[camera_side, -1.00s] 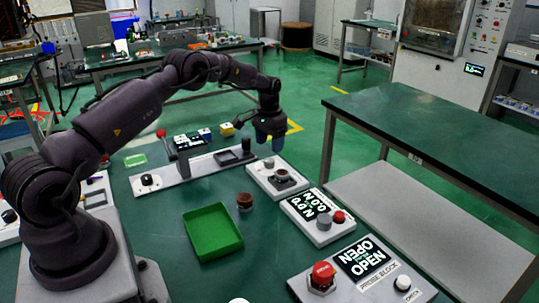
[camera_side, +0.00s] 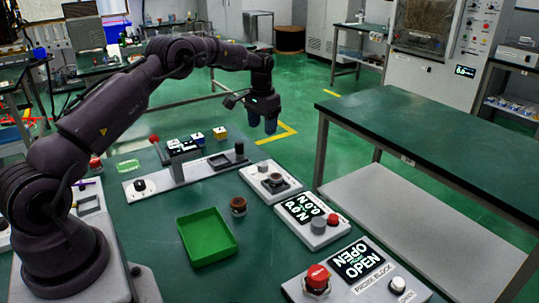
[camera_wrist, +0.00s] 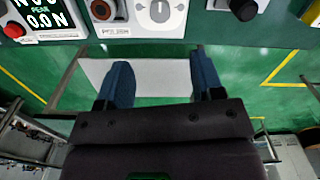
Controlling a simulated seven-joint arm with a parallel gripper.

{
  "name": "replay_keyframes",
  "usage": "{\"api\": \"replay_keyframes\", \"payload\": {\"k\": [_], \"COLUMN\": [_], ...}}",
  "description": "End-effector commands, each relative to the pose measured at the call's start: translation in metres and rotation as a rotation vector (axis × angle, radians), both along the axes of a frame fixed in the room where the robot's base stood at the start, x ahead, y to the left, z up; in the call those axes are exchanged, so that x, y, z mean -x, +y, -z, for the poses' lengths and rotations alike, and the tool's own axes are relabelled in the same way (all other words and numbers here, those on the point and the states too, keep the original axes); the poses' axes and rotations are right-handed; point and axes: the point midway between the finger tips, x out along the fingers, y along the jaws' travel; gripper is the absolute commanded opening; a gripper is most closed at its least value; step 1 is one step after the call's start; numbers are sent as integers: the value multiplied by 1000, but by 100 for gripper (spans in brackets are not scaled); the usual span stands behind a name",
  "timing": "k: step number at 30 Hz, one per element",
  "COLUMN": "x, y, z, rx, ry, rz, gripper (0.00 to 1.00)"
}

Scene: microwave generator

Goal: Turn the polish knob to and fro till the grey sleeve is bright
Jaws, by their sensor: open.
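A white unit (camera_side: 255,179) at the table's far edge bears a small round knob (camera_side: 262,167) and a dark holder with a brownish-grey ring-shaped sleeve (camera_side: 275,180). I take these for the polish knob and the grey sleeve; the unit's label is too small to read. The wrist view shows the unit cut by its top edge, with a pale dial and grey pointer (camera_wrist: 159,11) and the dark-rimmed sleeve (camera_wrist: 101,9). My gripper (camera_side: 262,130) is open and empty, its blue fingers hanging above and beyond the unit, apart from it. It also shows in the wrist view (camera_wrist: 160,92).
A display unit (camera_side: 310,246) with a grey cylinder and a red button stands to the right. A long white base (camera_side: 207,170) with a black knob and post lies left. A green tray (camera_side: 228,262) and a loose brown ring (camera_side: 238,206) are nearer.

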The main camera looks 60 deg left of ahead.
Motion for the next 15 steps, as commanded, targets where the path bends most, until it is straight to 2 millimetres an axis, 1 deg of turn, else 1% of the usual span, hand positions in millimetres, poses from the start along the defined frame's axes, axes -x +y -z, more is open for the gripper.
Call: {"api": "replay_keyframes", "payload": {"k": [2,4,9,12,15], "x": [1,1,1,1,1], "y": [1,1,0,0,0], "z": [0,1,1,1,2], "rx": [8,7,5,3,0], "ry": [-3,-4,-4,-3,-1], "rz": [19,101,448,628,742], "gripper": [61,61,61,61,61]}}
